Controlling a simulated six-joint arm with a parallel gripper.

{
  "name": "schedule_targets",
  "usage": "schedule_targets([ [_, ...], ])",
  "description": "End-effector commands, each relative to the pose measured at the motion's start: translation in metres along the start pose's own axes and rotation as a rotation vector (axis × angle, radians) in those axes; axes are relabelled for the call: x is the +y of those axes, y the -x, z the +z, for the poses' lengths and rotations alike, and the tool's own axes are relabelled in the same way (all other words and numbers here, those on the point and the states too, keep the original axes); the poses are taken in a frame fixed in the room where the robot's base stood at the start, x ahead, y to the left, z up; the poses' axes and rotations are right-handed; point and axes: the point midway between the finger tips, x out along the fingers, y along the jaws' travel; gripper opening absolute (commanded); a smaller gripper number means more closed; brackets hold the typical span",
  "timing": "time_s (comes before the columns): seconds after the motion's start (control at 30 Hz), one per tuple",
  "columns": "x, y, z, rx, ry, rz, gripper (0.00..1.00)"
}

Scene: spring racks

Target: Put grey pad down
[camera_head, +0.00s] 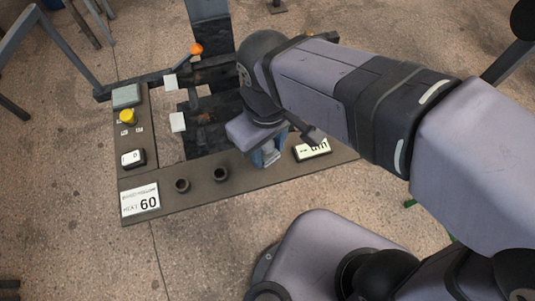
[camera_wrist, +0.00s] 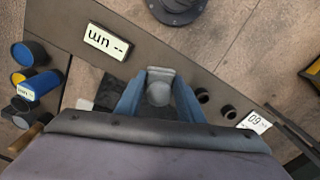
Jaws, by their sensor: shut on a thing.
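My gripper (camera_wrist: 160,92) is shut on a small grey pad (camera_wrist: 161,73), seen between its two blue-grey fingers in the wrist view. The pad has a flat light edge and a rounded grey part below it. In the head view the pad (camera_head: 271,157) shows only partly below my wrist, over the front strip of the dark panel (camera_head: 240,185). I cannot tell whether it touches the panel.
A "um" display (camera_head: 312,149) stands just right of my gripper. Two dark round cups (camera_head: 220,174) stand to the left, beside a "60" label (camera_head: 140,200). Further left are a switch box (camera_head: 132,158), a yellow button (camera_head: 127,117) and an orange-knobbed lever (camera_head: 196,48).

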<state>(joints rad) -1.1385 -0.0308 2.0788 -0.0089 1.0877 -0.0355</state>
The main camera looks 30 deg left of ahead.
Motion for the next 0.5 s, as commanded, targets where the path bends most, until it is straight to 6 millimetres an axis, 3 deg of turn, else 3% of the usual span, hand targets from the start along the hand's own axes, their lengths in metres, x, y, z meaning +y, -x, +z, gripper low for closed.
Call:
schedule_targets([
  [0.27,0.000,-0.009,0.000,-0.001,0.000,0.000,0.14],
  [0.5,0.000,-0.035,0.001,-0.002,0.000,0.000,0.14],
])
